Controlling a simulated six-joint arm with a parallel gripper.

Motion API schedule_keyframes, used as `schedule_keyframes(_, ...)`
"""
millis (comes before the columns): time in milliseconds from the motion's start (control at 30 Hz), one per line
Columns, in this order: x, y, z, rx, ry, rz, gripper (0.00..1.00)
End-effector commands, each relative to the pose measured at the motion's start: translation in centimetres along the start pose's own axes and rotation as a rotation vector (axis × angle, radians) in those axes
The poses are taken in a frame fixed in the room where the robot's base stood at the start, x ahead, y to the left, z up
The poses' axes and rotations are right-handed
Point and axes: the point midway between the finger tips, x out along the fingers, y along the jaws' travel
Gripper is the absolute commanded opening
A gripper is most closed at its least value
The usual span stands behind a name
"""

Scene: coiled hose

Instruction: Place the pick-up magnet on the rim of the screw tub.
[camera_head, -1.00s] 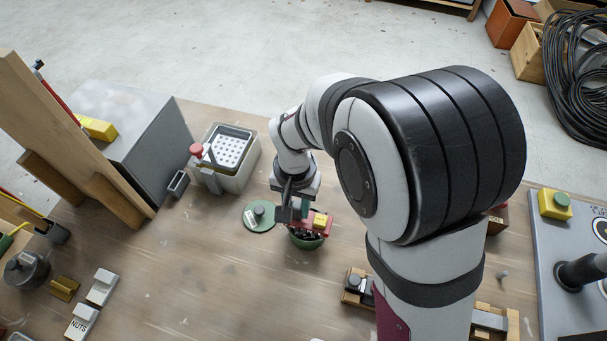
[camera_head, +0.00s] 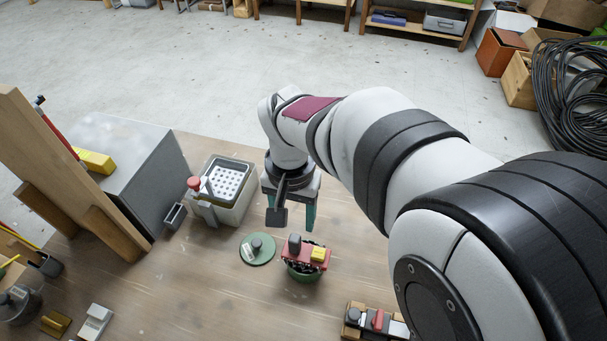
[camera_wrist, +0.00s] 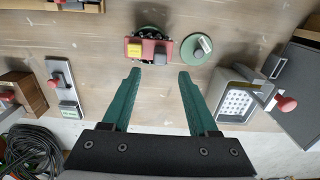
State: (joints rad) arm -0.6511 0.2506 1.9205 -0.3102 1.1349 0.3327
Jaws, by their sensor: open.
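The pick-up magnet, a red bar (camera_head: 304,255) with a yellow block and a dark grey knob on top, lies across the rim of the green screw tub (camera_head: 303,275). Dark screws show inside the tub. In the wrist view the magnet (camera_wrist: 149,46) lies over the near side of the tub (camera_wrist: 150,30). My gripper (camera_head: 292,222) is open and empty, behind and above the magnet in the head view. Its two teal fingers (camera_wrist: 158,76) are well apart and show clear of the magnet in the wrist view.
A green lid (camera_head: 257,249) with a dark knob lies just left of the tub. A grey bin (camera_head: 238,210) with a perforated insert and red-knobbed lever stands behind the lid. A grey block (camera_head: 130,165) stands at the left.

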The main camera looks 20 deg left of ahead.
Motion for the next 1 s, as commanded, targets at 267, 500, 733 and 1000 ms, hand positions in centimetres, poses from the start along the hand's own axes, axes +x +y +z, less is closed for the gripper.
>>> schedule_keyframes(267, -3.0, 0.1, 0.0, 0.001, 0.000, 0.000, 0.60)
schedule_keyframes(500, -5.4, 12.6, 6.3, 0.269, -0.040, -0.067, 0.60)
schedule_keyframes(733, -3.6, 17.7, 15.0, 0.486, -0.059, -0.147, 0.60)
schedule_keyframes(1000, -3.4, 17.7, 15.4, 0.494, -0.062, -0.151, 0.60)
